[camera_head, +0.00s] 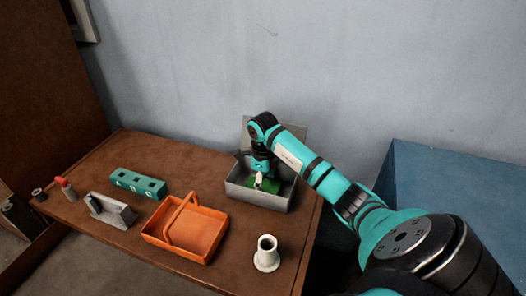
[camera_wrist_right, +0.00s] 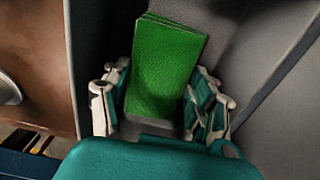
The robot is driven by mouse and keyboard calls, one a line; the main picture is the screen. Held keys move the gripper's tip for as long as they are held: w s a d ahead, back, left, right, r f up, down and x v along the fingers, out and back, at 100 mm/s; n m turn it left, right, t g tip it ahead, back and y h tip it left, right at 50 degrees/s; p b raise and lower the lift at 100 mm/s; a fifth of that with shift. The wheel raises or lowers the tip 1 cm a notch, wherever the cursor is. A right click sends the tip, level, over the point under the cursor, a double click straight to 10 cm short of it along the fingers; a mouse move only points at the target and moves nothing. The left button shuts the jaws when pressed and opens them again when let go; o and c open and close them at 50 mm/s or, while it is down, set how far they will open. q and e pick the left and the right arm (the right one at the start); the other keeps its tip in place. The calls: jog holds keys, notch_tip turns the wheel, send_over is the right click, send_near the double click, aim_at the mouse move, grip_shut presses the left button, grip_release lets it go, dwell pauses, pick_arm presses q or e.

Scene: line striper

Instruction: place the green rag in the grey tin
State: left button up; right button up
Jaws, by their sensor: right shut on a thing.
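The grey tin (camera_head: 262,200) stands on the brown table near its back right part, with its lid raised at the back. My right gripper (camera_head: 262,180) reaches down into the tin from above. The green rag (camera_head: 270,186) shows inside the tin's walls at the fingers. In the right wrist view the folded green rag (camera_wrist_right: 165,65) lies between the two fingers of my right gripper (camera_wrist_right: 160,105), which is shut on it. Grey tin walls surround it there. I cannot tell whether the rag touches the tin's floor. My left gripper is not in view.
An orange basket (camera_head: 202,235) with a handle stands left of the tin. A white flanged piece (camera_head: 267,255) stands in front. A teal block with holes (camera_head: 137,183), a grey holder (camera_head: 110,210) and a red-topped bottle (camera_head: 66,189) are further left. A blue box (camera_head: 460,195) is at right.

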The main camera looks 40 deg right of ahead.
jog(key=shift+f, duration=0.15)
jog(key=o, duration=0.8)
notch_tip(320, 180, up, 12)
jog(key=shift+r, duration=0.2)
